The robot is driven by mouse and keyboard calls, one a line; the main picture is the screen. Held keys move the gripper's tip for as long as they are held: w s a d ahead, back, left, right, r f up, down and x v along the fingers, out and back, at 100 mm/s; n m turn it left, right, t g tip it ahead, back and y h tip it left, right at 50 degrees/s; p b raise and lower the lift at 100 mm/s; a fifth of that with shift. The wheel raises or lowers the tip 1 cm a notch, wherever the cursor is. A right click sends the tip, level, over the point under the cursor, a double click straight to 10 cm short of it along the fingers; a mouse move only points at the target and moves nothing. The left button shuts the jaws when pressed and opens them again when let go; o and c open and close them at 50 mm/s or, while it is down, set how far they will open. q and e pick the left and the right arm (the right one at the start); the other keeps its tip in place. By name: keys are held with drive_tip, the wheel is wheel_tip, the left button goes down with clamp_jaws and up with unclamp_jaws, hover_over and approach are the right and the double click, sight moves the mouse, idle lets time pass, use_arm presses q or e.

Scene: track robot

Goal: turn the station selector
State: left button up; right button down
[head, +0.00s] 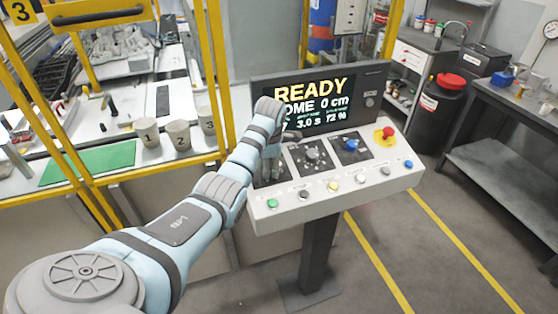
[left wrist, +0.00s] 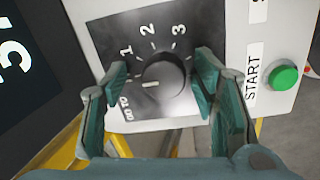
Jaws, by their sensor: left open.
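The station selector is a round black knob (left wrist: 168,74) on a dark plate in the left wrist view. Marks 1, 2 and 3 curve around it, and another small label is at its lower left. Its white pointer line points left, between that label and the 1. My left gripper (left wrist: 160,84) is open, with one teal finger on each side of the knob; I cannot tell whether they touch it. In the head view my left gripper (head: 270,168) covers the left end of the control console (head: 335,200) and hides the knob. My right gripper is not in view.
The console screen (head: 315,102) reads READY. A green START button (left wrist: 284,77) is close to the selector. A yellow fence (head: 215,75) stands behind my arm.

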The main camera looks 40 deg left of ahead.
use_arm(q)
drive_tip(key=shift+f, duration=0.2)
drive_tip(key=shift+s+r, duration=0.25)
drive_tip(key=shift+s, duration=0.05)
drive_tip(key=shift+c, duration=0.3)
drive_tip(key=shift+s+r, duration=0.1)
drive_tip(key=shift+s, duration=0.1)
drive_tip(key=c, duration=1.1)
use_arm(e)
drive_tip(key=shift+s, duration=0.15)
